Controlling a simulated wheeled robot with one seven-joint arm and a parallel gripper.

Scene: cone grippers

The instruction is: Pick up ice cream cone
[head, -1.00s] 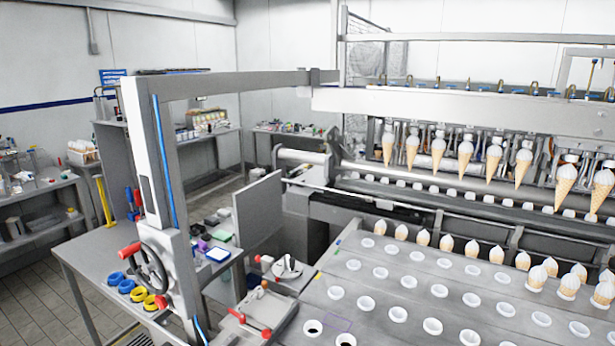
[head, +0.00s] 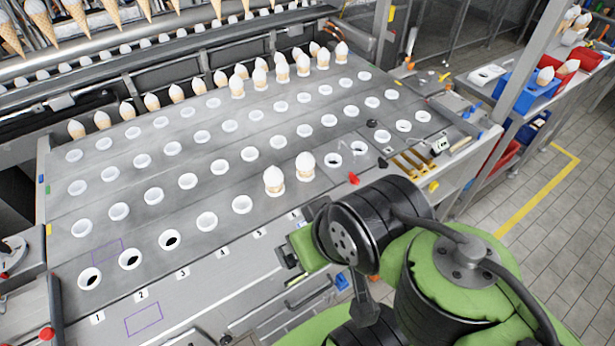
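Two ice cream cones with white tops stand upright in the front row of holders, a left one (head: 274,180) and a right one (head: 305,166). More ice cream cones stand in the back rows, such as one (head: 237,87) near the middle and one (head: 341,52) toward the right. My gripper (head: 285,254) is over the table's front edge, just below and in front of the two front cones, apart from them. Its fingers are small and partly hidden by my green and black arm, so their opening does not show clearly.
The grey table (head: 90,250) has rows of white ring holders, many empty. Red and black bits and a yellow-slotted block (head: 412,164) lie at its right end. A machine with hanging cones (head: 75,15) stands behind. A blue bin (head: 528,92) is on the right shelf.

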